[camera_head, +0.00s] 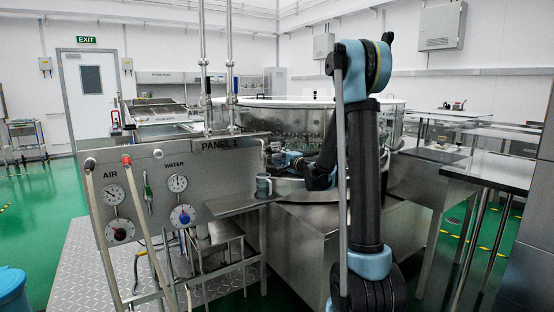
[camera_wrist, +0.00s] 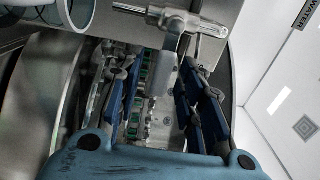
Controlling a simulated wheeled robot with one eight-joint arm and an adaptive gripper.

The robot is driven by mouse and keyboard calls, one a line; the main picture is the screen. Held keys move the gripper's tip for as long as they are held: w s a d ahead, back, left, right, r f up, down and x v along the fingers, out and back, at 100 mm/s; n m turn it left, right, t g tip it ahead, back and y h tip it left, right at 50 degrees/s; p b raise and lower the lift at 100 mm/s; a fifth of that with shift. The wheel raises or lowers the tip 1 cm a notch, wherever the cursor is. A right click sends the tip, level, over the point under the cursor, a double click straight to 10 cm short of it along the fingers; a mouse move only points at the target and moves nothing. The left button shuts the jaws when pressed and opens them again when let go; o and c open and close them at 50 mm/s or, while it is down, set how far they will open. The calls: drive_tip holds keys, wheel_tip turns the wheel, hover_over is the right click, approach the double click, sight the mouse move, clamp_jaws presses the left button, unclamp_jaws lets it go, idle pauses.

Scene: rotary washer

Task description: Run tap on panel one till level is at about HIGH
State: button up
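Panel one (camera_head: 220,146) is a steel panel at left in the head view, labelled PANEL 1, with AIR and WATER gauges and dials. A grey-blue cup (camera_head: 264,187) stands on a small shelf beside it. The cup's rim and side also show at upper left in the wrist view (camera_wrist: 58,12). A metal tap with a T-shaped handle (camera_wrist: 172,20) shows at the top of the wrist view. My gripper (camera_wrist: 165,95) is open, its blue-padded fingers apart, with the tap's lower part between or just beyond them; contact is unclear. No HIGH mark or water level is readable.
A large round steel washer (camera_head: 300,120) stands behind my arm. Steel tables (camera_head: 500,172) are at right. Two hoses (camera_head: 103,235) hang before the panel.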

drive_tip(key=shift+x, duration=0.8)
clamp_jaws()
drive_tip(key=shift+d, duration=0.15)
